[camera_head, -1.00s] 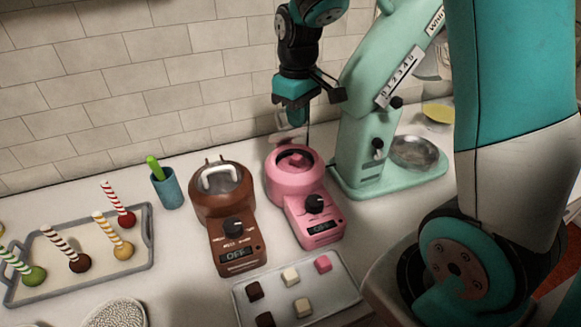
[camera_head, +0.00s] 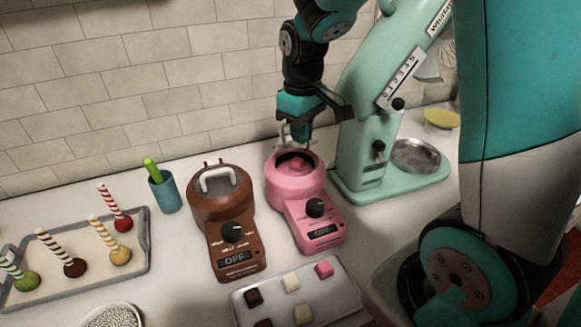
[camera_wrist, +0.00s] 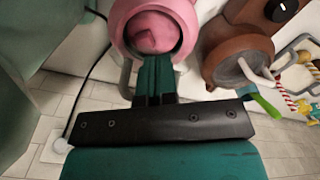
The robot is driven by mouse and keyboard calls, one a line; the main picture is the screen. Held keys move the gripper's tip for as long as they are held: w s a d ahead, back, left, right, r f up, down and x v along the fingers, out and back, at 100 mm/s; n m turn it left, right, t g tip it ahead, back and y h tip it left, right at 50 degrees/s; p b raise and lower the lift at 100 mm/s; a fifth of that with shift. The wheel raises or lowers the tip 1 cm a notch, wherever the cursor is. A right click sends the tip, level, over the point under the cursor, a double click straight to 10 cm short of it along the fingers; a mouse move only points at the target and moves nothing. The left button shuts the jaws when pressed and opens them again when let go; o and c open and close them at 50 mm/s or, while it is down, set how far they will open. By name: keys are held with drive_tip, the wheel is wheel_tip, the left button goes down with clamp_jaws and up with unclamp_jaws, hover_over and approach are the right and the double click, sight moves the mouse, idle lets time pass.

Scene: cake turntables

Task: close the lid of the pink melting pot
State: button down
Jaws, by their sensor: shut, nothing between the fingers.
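The pink melting pot (camera_head: 296,188) stands on the counter, its round mouth open with pink contents inside. It also shows in the wrist view (camera_wrist: 184,14). Its lid is mostly hidden; a pale handle-like piece (camera_head: 284,134) shows at the pot's back edge, behind my gripper. In the wrist view, grey bits of it (camera_wrist: 125,78) show beside the fingers. My gripper (camera_head: 303,146) is shut and empty, pointing down over the back rim of the pot. In the wrist view, the fingertips (camera_wrist: 157,60) overlap the pot's rim; I cannot tell whether they touch it.
A brown melting pot (camera_head: 222,205) with its lid down stands close on the left. A mint stand mixer (camera_head: 365,150) stands close on the right. A tray of chocolate cubes (camera_head: 345,290) lies in front. A tiled wall (camera_head: 150,75) is behind, and a blue cup (camera_head: 165,192) stands further left.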

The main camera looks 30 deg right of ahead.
wheel_tip(320, 180, up, 7)
drive_tip(key=s+p, duration=0.2)
drive_tip(key=p, duration=0.3)
drive_tip(key=shift+s+a, duration=0.25)
drive_tip(key=shift+s, duration=0.1)
drive_tip(key=w+p, duration=0.2)
drive_tip(key=w, duration=0.1)
drive_tip(key=w+d+p, duration=0.1)
drive_tip(key=w+p, duration=0.2)
drive_tip(key=shift+w+d+r, duration=0.2)
drive_tip(key=shift+w, duration=0.1)
drive_tip(key=shift+w+f, duration=0.15)
drive_tip(key=shift+f, duration=0.2)
drive_tip(key=shift+f+b, duration=1.8)
drive_tip(key=shift+f, duration=0.2)
